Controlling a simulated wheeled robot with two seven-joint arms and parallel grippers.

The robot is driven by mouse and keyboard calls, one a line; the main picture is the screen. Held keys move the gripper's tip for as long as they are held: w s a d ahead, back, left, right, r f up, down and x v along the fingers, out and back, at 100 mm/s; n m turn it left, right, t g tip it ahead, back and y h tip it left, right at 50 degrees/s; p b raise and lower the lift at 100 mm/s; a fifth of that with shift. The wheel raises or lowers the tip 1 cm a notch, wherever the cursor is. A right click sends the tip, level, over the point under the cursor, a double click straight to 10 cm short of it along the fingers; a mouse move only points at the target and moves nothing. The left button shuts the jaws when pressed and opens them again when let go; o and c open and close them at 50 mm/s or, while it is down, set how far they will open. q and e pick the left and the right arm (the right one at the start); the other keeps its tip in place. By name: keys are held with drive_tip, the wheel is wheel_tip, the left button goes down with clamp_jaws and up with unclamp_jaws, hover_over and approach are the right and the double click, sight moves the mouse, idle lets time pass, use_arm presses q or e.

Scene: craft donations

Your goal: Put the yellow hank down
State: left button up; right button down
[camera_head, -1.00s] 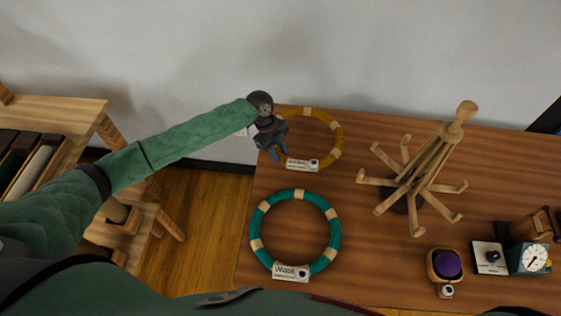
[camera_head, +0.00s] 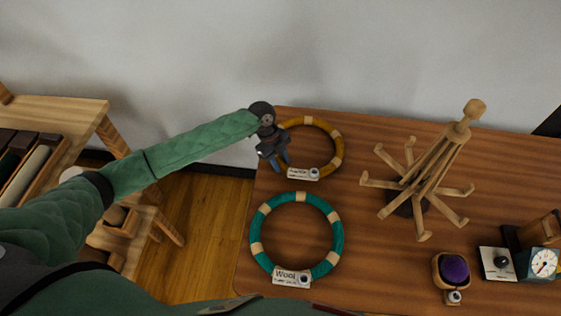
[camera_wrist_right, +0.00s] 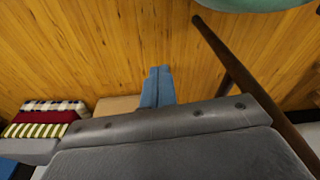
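The yellow hank (camera_head: 334,138) is a ring with pale bands and a white tag, at the back left of the brown table (camera_head: 350,260). My left gripper (camera_head: 280,164) is at the ring's left side, pointing down, and appears shut on it; the gripper hides that part of the ring. The hank is at or very close to the table top; I cannot tell whether it touches. My right gripper (camera_wrist_right: 158,88) shows in the right wrist view with its blue fingers together and nothing between them, above the wooden floor.
A teal hank (camera_head: 339,235) tagged "Wool" lies just in front. A wooden stand with several pegs (camera_head: 432,180) is to the right. A purple pincushion (camera_head: 454,268) and a dial scale (camera_head: 540,262) are at the front right. A wooden shelf (camera_head: 60,105) stands left, beyond a floor gap.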

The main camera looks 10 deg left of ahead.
use_arm(q)
drive_tip(key=o, duration=0.3)
drive_tip(key=shift+r, duration=0.1)
use_arm(e)
drive_tip(key=shift+w, duration=0.1)
use_arm(q)
drive_tip(key=shift+a+r, duration=0.1)
drive_tip(key=shift+r, duration=0.1)
drive_tip(key=p+v, duration=0.3)
drive_tip(key=v, duration=0.2)
drive_tip(key=shift+w+r, duration=0.1)
drive_tip(key=shift+r, duration=0.25)
drive_tip(key=shift+p+v, duration=1.65)
drive_tip(key=shift+v, duration=1.2)
use_arm(e)
drive_tip(key=s+d+f, duration=0.4)
drive_tip(key=s+f, duration=0.4)
drive_tip(key=s, duration=0.1)
drive_tip(key=shift+s+d, duration=0.15)
drive_tip(key=shift+s, duration=0.15)
use_arm(q)
drive_tip(key=shift+a, duration=0.1)
